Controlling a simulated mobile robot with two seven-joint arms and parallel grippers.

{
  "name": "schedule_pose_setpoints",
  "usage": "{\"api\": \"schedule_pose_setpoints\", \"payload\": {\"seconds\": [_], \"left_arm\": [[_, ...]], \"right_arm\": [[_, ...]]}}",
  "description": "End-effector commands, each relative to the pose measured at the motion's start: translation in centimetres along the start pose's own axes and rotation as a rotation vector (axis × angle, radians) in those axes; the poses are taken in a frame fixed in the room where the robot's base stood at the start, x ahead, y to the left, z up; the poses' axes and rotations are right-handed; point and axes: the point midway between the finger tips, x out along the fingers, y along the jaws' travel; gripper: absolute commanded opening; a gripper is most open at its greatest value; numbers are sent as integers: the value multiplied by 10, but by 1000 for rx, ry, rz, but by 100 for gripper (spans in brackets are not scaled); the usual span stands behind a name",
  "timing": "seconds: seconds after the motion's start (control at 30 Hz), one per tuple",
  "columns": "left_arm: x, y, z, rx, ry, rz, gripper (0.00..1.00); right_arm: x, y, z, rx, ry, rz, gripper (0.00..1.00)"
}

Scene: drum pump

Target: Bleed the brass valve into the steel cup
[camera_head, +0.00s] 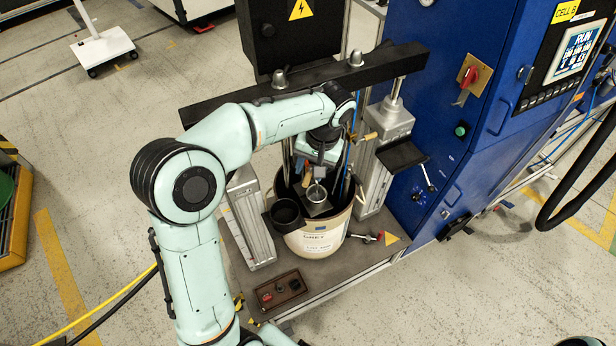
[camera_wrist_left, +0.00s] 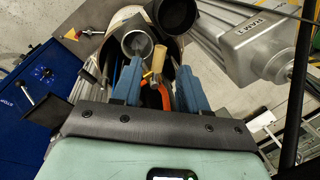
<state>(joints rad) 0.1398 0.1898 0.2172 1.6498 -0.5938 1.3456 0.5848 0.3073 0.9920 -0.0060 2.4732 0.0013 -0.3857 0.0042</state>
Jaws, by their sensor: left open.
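The steel cup (camera_head: 316,194) stands upright on a dark plate at the mouth of the drum. It also shows in the left wrist view (camera_wrist_left: 137,44), just beyond my fingertips. My left gripper (camera_wrist_left: 160,82) is open, its two blue fingers apart and pointing at the cup. A brass-coloured stem (camera_wrist_left: 157,62), perhaps part of the valve, lies between the fingers with orange parts below it. I cannot tell whether the fingers touch it. In the head view my gripper (camera_head: 322,158) hides much of this area. My right gripper is out of view.
A black cup (camera_head: 286,213) sits left of the steel cup at the rim of the white drum (camera_head: 318,240). Grey columns (camera_head: 250,222) flank the drum under a black crossbeam (camera_head: 225,101). A blue cabinet (camera_head: 445,130) stands at right. A control box (camera_head: 280,289) lies in front.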

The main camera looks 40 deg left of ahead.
Motion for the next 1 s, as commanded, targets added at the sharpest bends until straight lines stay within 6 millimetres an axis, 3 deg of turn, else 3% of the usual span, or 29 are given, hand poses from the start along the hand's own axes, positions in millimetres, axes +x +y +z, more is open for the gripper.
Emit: {"api": "schedule_pose_setpoints", "payload": {"seconds": [0.2, 0.6, 0.63, 0.73, 0.77, 1.0], "left_arm": [[29, 0, 0, 0, -2, 0, 43], [36, 0, 0, 0, 1, 2, 43], [36, 0, 0, 0, 1, 2, 37], [36, 0, 0, 0, 1, 2, 4], [36, 0, 0, 0, 1, 2, 0], [36, 0, 0, 7, 2, 2, 0]], "right_arm": [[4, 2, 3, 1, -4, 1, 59], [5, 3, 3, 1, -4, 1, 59], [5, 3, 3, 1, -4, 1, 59], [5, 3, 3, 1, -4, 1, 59], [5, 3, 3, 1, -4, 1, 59], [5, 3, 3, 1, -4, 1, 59]]}}
